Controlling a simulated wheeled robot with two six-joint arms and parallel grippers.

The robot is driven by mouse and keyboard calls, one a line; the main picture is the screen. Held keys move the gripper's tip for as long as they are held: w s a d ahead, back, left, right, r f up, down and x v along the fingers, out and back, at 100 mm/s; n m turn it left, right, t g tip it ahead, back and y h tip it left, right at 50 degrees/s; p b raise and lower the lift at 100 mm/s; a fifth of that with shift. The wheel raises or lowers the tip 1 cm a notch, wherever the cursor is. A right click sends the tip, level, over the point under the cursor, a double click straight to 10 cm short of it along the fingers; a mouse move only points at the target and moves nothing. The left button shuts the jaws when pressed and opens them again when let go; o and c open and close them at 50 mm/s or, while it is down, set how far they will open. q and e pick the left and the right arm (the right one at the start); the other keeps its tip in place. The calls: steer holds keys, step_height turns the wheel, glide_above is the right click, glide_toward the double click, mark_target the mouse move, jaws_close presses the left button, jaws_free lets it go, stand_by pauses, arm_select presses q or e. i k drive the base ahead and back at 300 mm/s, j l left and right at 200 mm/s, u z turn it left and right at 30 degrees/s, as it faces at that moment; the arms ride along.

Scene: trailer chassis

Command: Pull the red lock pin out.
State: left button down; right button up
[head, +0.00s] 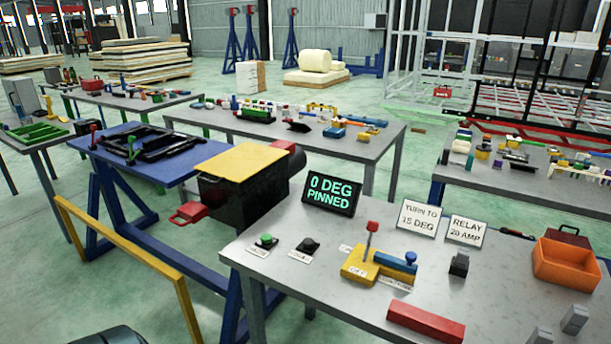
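A pin with a red knob (371,227) stands upright in a yellow block (359,266) on the grey table at front right. A blue part with a round knob (396,261) lies beside the pin on the same fixture. The pin appears seated in the block; its lower end is hidden. Two grey fingertips of my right gripper (557,326) show at the bottom right, apart and empty, well to the right of the pin. My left gripper is not in view.
A display (331,196) reading "0 DEG PINNED" stands behind the fixture. Green (265,240) and black (308,245) buttons are left of it. A red bar (426,322) lies in front, an orange bin (567,262) at right. A yellow rail (130,258) is left.

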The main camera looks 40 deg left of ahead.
mark_target(193, 211)
steer(key=u, duration=2.2)
steer(key=i+j+u, duration=0.15)
steer(key=i+j, duration=0.15)
steer(key=i, duration=0.3)
steer(key=i+j+u, duration=0.2)
steer(key=i, duration=0.35)
steer(key=i+j+u, duration=0.15)
steer(key=i, duration=0.45)
